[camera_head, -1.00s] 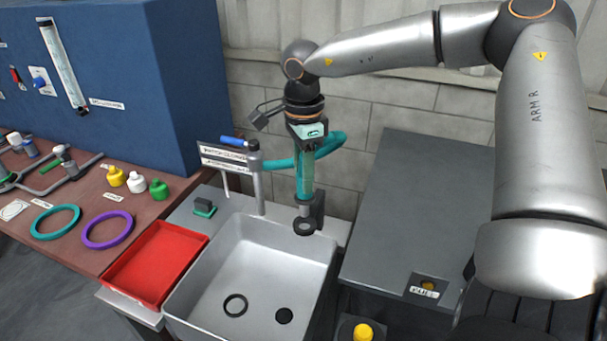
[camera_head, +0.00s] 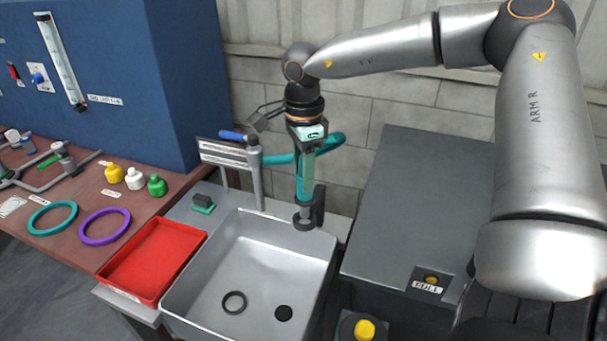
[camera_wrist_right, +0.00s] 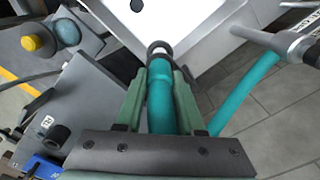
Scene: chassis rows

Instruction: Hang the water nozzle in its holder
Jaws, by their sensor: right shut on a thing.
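My right gripper (camera_head: 305,190) points down at the back right of the sink and is shut on the teal water nozzle (camera_wrist_right: 160,98). In the right wrist view the gripper's green fingers (camera_wrist_right: 160,80) lie on both sides of it. The nozzle is upright, with its lower end at the dark ring of the holder (camera_head: 305,224). The tip seems to be at or inside the ring; how deep I cannot tell. The teal hose (camera_head: 331,146) loops behind the gripper to the tap post (camera_head: 257,180). My left gripper is not in view.
The grey sink (camera_head: 185,310) has a dark ring (camera_head: 234,302) and a drain inside. A red tray (camera_head: 150,262) stands to its left. A grey cabinet (camera_head: 400,215) stands to the right. A sign (camera_head: 225,154) and the tap post stand close left of the gripper.

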